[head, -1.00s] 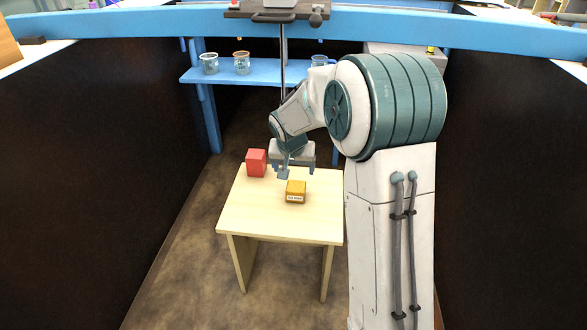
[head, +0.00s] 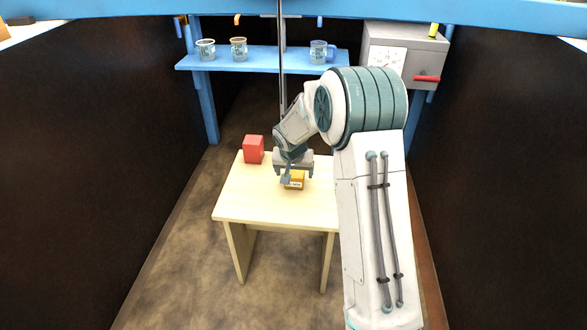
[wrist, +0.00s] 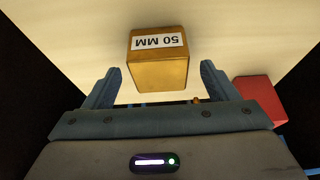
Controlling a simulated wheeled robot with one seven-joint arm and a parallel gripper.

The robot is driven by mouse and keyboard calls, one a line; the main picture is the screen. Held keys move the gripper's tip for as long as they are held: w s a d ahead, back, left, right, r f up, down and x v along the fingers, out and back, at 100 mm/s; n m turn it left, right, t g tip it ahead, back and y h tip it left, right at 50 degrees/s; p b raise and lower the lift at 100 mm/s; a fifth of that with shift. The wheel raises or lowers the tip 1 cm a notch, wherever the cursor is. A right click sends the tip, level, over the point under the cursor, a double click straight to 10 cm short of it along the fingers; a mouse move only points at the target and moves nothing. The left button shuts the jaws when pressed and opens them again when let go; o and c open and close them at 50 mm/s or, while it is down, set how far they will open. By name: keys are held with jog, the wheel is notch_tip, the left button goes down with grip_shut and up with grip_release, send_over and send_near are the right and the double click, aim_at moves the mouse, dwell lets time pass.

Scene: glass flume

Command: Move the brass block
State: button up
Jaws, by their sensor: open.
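The brass block (head: 294,180) is a small golden cube with a white label, sitting on the pale wooden table (head: 250,204). In the wrist view the brass block (wrist: 158,68) shows its "50 MM" label upside down. It lies just beyond the fingertips and roughly between their lines. My gripper (head: 296,179) is over the block in the head view and hides its upper part. In the wrist view my gripper (wrist: 160,72) has its two blue fingers spread apart, with nothing held between them. I cannot tell exactly how high the fingertips are above the table.
A red block (head: 254,149) stands on the table's back left and also shows in the wrist view (wrist: 260,98). A blue shelf (head: 270,60) behind carries several glass beakers. A grey box (head: 402,52) with a red handle is at back right. Dark walls flank both sides.

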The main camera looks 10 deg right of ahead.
jog(key=shift+w+d+f, duration=0.1)
jog(key=shift+w+f, duration=0.1)
jog(key=shift+f, duration=0.35)
grip_shut()
jog(key=shift+w+a+b, duration=0.25)
jog(key=shift+a+b, duration=0.1)
jog(key=shift+a, duration=0.45)
jog(key=shift+w+a+r, duration=0.1)
jog(key=shift+w+a, duration=0.1)
jog(key=shift+a, duration=0.4)
jog(key=shift+w+a, duration=0.2)
jog(key=shift+a, duration=0.35)
grip_release()
jog(key=shift+a, duration=0.15)
